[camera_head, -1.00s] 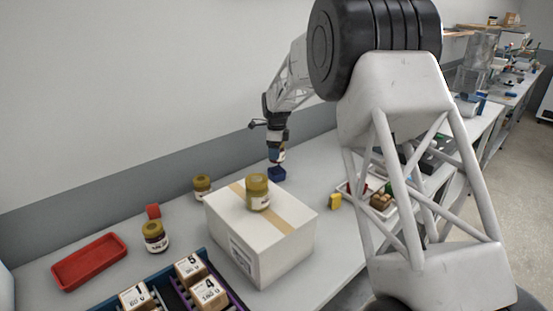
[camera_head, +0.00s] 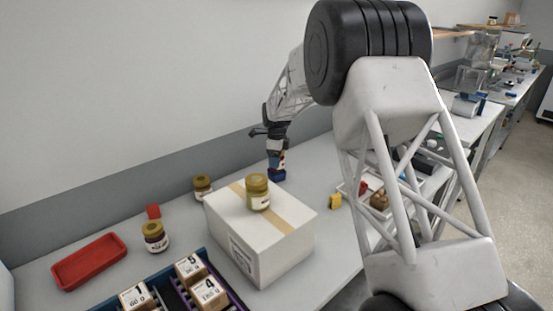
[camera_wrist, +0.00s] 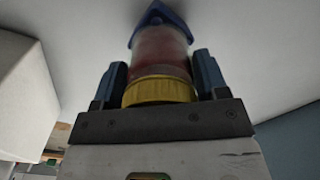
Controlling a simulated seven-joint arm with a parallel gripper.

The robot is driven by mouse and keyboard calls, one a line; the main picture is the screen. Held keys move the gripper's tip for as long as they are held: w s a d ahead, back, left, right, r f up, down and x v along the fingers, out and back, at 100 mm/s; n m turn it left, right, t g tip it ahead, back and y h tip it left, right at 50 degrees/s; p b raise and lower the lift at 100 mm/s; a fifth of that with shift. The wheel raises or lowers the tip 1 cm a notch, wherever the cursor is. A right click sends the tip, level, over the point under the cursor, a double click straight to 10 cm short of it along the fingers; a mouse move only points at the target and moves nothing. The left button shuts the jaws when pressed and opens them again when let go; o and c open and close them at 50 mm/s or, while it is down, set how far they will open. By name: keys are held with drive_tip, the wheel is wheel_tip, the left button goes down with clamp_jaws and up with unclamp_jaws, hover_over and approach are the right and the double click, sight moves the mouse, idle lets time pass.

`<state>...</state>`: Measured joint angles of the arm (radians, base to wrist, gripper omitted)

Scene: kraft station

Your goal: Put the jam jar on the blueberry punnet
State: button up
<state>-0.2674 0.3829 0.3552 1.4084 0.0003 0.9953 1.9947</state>
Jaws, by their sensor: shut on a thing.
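My gripper (camera_head: 276,152) is shut on the jam jar (camera_wrist: 160,52), which has a yellow-gold lid and red contents. In the wrist view the lid lies between the two fingers and the jar's far end meets the blue punnet (camera_wrist: 158,13). In the head view the jar is small and mostly hidden by the gripper, standing directly over the blue punnet (camera_head: 277,174) on the table by the wall. I cannot tell for sure whether the jar touches the punnet. The punnet's inside is hidden.
A white carton (camera_head: 270,240) bears a gold-lidded jar (camera_head: 258,192). Two similar jars (camera_head: 155,237) (camera_head: 202,187), a red tray (camera_head: 90,262) and a crate of small boxes (camera_head: 230,295) lie left and front. A yellow block (camera_head: 335,201) sits right of the carton.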

drive_tip(key=o, duration=1.1)
drive_tip(key=shift+f, duration=0.1)
wheel_tip(320, 180, up, 12)
drive_tip(key=shift+r, duration=0.2)
idle(0.7)
